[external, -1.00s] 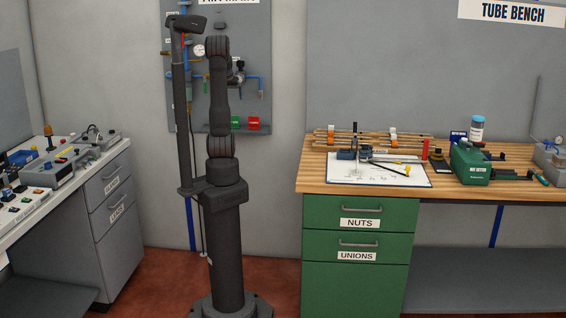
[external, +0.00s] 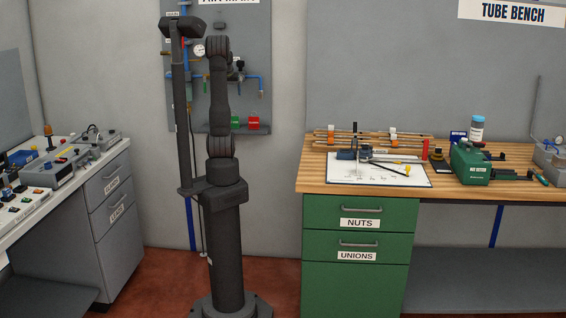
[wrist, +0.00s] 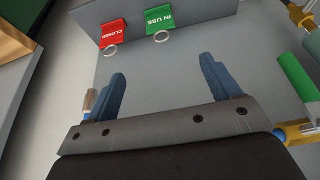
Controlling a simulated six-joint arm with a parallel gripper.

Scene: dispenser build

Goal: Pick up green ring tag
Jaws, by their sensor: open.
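The green ring tag (wrist: 159,19), lettered IN USE, shows at the top of the wrist view, with its pale ring (wrist: 161,35) at the near end. In the external view the green tag (external: 235,122) is at the bottom of the grey wall panel, partly hidden by my arm. My gripper (wrist: 162,66) is open and empty, its two blue fingers apart. The tag and its ring lie beyond the fingertips, roughly in line with the gap between them and not touching either finger.
A red ring tag (wrist: 113,32), lettered CLOSED, is just left of the green one. Brass and blue fittings (wrist: 297,131) and a green cylinder (wrist: 297,77) stand at the right of the wrist view. The grey panel (wrist: 185,55) between fingers and tags is clear.

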